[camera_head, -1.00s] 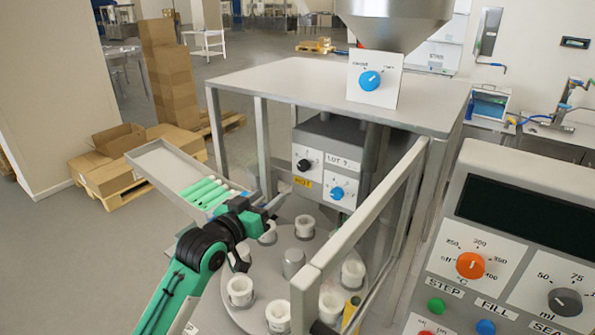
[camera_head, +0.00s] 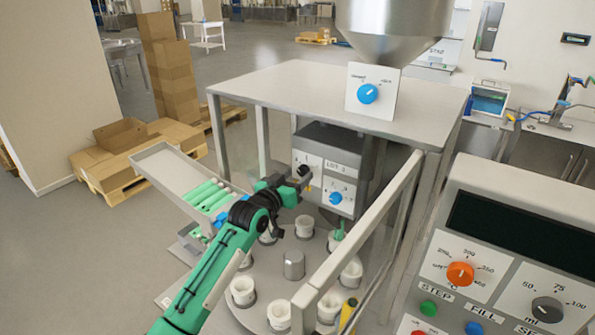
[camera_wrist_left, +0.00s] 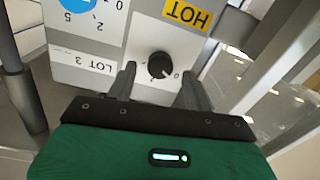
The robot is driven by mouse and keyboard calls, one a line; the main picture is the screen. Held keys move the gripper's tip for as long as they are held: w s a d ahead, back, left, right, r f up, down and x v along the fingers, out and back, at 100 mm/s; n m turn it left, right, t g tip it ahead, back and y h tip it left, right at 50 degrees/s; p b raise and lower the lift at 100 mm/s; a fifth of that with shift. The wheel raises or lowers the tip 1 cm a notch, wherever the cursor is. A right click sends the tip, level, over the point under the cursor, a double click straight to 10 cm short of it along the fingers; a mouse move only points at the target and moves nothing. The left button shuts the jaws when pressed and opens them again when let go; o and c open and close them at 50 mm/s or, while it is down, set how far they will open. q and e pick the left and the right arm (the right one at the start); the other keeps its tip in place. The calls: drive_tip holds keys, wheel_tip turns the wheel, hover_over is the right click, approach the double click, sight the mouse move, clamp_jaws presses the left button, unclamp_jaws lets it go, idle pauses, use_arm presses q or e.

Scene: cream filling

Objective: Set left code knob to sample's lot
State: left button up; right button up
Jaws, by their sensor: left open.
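The black code knob (camera_wrist_left: 160,65) is on the pale panel of the grey box, beside the yellow HOT label (camera_wrist_left: 187,14) and the LOT 3 label (camera_wrist_left: 97,68). In the wrist view the panel appears upside down; the knob's pale mark points down-right toward a small digit. My left gripper (camera_wrist_left: 158,72) is open, with one finger on each side of the knob; contact cannot be told. In the head view my left gripper (camera_head: 300,176) partly covers the knob. A blue knob (camera_head: 335,198) sits right of it on the same box. My right gripper is not in view.
A turntable (camera_head: 262,278) with several white cups lies below the box. A slanted tray (camera_head: 166,167) with green tubes stands left. A pale guard rail (camera_head: 350,228) crosses in front on the right. A control console (camera_head: 455,215) stands far right.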

use_arm(q)
drive_tip(key=shift+w+d, duration=0.3)
drive_tip(key=shift+w, duration=0.2)
drive_tip(key=shift+c, duration=0.2)
drive_tip(key=c, duration=0.9)
drive_tip(key=shift+c, duration=0.2)
drive_tip(key=shift+f, duration=0.1)
